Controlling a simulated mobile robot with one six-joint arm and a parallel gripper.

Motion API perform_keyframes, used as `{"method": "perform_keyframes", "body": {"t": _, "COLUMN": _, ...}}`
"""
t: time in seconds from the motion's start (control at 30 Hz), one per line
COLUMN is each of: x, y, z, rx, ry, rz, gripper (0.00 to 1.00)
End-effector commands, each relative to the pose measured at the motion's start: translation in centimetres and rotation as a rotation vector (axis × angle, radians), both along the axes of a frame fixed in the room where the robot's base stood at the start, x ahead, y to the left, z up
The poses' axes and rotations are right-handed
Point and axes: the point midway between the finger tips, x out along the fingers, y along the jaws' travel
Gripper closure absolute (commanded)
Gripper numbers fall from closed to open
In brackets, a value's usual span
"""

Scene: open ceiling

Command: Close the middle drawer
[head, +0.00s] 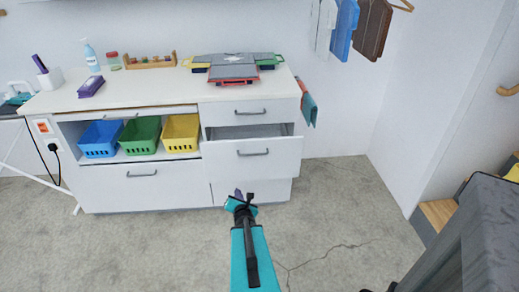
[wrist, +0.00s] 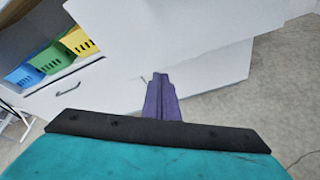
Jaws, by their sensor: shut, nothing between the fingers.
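The middle drawer (head: 275,165) is in the right column of the white cabinet. It is pulled out, and its open top shows as a dark gap under the top drawer. A grey bar handle (head: 253,153) is on its front. My gripper (head: 239,193) is in front of the cabinet, below the middle drawer's handle in the head view. Its purple fingers (wrist: 162,98) are together and empty, pointing at the white drawer fronts in the wrist view. A large white panel (wrist: 185,30) there looks like the middle drawer's front. I cannot tell whether the fingers touch anything.
The top drawer (head: 225,112) looks shut, as does the bottom drawer (head: 270,192). Blue, green and yellow baskets (head: 181,134) sit in the shelf at left. A wide drawer (head: 140,185) is below them. Bare floor (head: 340,220) lies to the right.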

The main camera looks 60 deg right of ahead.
Motion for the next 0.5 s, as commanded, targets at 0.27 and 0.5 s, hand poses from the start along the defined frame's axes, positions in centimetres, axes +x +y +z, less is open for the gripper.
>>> {"method": "perform_keyframes", "body": {"t": 0.27, "x": -5.2, "y": -6.2, "z": 7.9, "rx": -0.411, "ry": 0.133, "rz": 0.015, "gripper": 1.0}}
{"method": "perform_keyframes", "body": {"t": 0.5, "x": -7.7, "y": -8.2, "z": 11.3, "rx": -0.6, "ry": 0.218, "rz": 0.005, "gripper": 1.0}}
